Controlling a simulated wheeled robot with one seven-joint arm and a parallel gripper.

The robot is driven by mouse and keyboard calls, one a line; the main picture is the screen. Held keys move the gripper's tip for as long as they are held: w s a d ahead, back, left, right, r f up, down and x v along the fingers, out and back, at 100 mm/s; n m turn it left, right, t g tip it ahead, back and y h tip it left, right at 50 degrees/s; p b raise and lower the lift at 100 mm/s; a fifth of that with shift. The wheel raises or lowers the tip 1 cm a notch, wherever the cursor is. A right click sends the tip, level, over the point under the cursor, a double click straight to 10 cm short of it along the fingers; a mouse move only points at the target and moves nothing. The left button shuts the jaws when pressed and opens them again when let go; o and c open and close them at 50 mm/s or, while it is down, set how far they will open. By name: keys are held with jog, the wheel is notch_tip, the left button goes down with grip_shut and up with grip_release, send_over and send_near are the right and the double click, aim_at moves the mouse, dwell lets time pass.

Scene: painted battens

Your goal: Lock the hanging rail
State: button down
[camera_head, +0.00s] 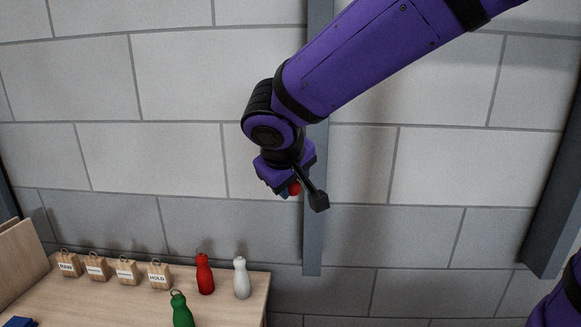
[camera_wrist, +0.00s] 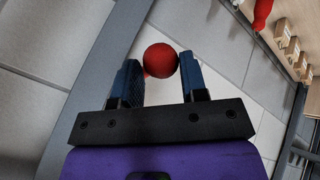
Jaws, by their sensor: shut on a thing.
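My gripper (camera_head: 287,188) is in front of the grey wall, above and to the right of the table. In the wrist view its two blue fingers (camera_wrist: 160,72) are shut on a red round thing (camera_wrist: 160,59). That red thing also shows in the head view (camera_head: 294,188), small and partly hidden by the gripper. What lies behind it is hidden. I cannot make out a hanging rail or a lock in either view.
A wooden table (camera_head: 225,290) at lower left carries a red bottle-shaped piece (camera_head: 205,275), a white one (camera_head: 241,279), a green one (camera_head: 182,311) and several labelled wooden blocks, one reading HOLD (camera_head: 159,275). A grey upright post (camera_head: 313,240) stands behind my gripper.

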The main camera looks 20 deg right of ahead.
jog(key=shift+s+d+f, duration=0.1)
jog(key=shift+d+f, duration=0.15)
jog(key=shift+f, duration=0.25)
jog(key=shift+s+d+f, duration=0.1)
jog(key=shift+d+f, duration=0.1)
jog(key=shift+f, duration=0.25)
jog(key=c, duration=0.8)
grip_release()
jog(key=shift+w, duration=0.1)
jog(key=shift+o, duration=0.2)
jog(key=shift+w+d+f, duration=0.2)
jog(key=shift+w+f, duration=0.15)
jog(key=shift+w, duration=0.25)
jog(key=shift+v, duration=0.75)
jog(key=v, duration=1.1)
jog(key=shift+a, duration=0.25)
jog(key=shift+s, duration=0.15)
jog(key=s+a, duration=0.3)
jog(key=s, duration=0.4)
jog(key=s+a, duration=0.2)
jog(key=s, duration=0.5)
jog(key=shift+a, duration=0.4)
